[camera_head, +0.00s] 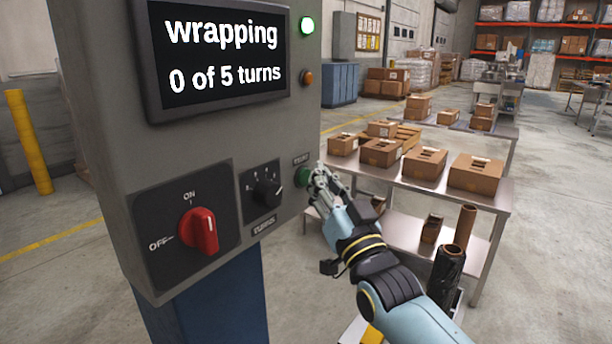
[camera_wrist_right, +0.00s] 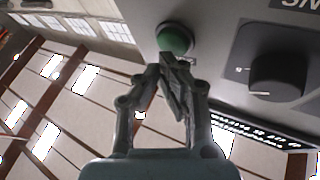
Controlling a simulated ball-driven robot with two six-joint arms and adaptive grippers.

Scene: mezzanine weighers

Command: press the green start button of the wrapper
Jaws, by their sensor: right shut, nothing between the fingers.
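The wrapper's grey control box (camera_head: 105,150) fills the left of the head view. Its screen (camera_head: 220,55) reads "wrapping 0 of 5 turns". The green start button (camera_head: 302,176) is at the box's lower right, partly behind my right gripper (camera_head: 318,178). In the wrist view the round green button (camera_wrist_right: 175,38) is just beyond the fingertips of my right gripper (camera_wrist_right: 168,62), which is shut and empty. The tips are at the button's lower edge; whether they touch it I cannot tell. A green lamp (camera_head: 307,25) is lit at the upper right of the box. My left gripper is not in view.
A red switch (camera_head: 199,231) points to ON, and a black turns knob (camera_head: 267,191) sits left of the button. An orange lamp (camera_head: 306,77) is above. A metal table (camera_head: 500,194) with several cartons stands behind my right arm. Open floor lies left of the box.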

